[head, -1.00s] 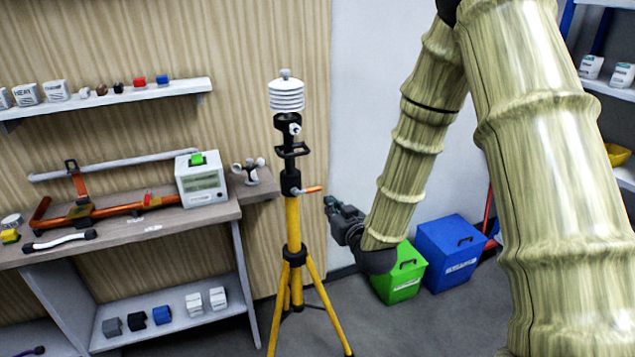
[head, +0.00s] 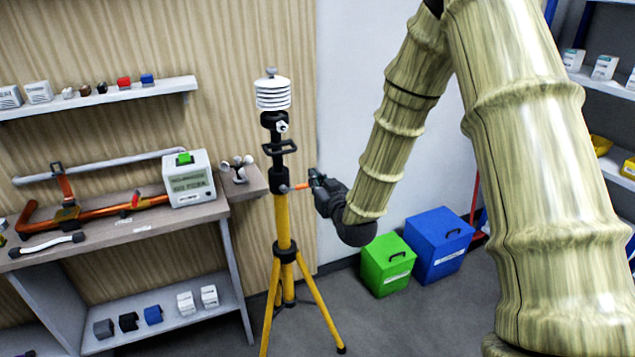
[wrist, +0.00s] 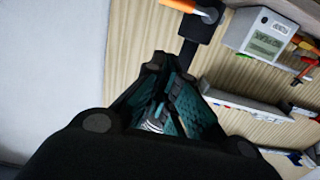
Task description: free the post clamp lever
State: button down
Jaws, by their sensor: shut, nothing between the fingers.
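The post clamp lever (head: 300,187) is a short orange handle on a grey stub. It sticks out to the right from the black clamp collar (head: 279,181) on the yellow tripod post (head: 283,220). My gripper (head: 314,178) is shut and empty at the lever's outer end; I cannot tell whether it touches. In the wrist view the lever (wrist: 180,5) shows at the top edge, beyond the fingertips of my gripper (wrist: 165,65), beside the dark collar (wrist: 203,28). The fingers have teal pads.
A white louvred sensor (head: 273,93) tops the post. To the left is a workbench (head: 110,232) with a meter box (head: 189,181). A green bin (head: 387,265) and a blue bin (head: 438,245) stand behind my arm. The tripod legs spread over the floor.

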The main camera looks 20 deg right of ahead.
aim_at(296, 187)
jog(key=w+f+p, duration=0.2)
jog(key=w+f, duration=0.2)
jog(key=w, duration=0.3)
jog(key=shift+w+a+p, duration=0.15)
jog(key=shift+p, duration=0.25)
jog(key=shift+f, duration=0.15)
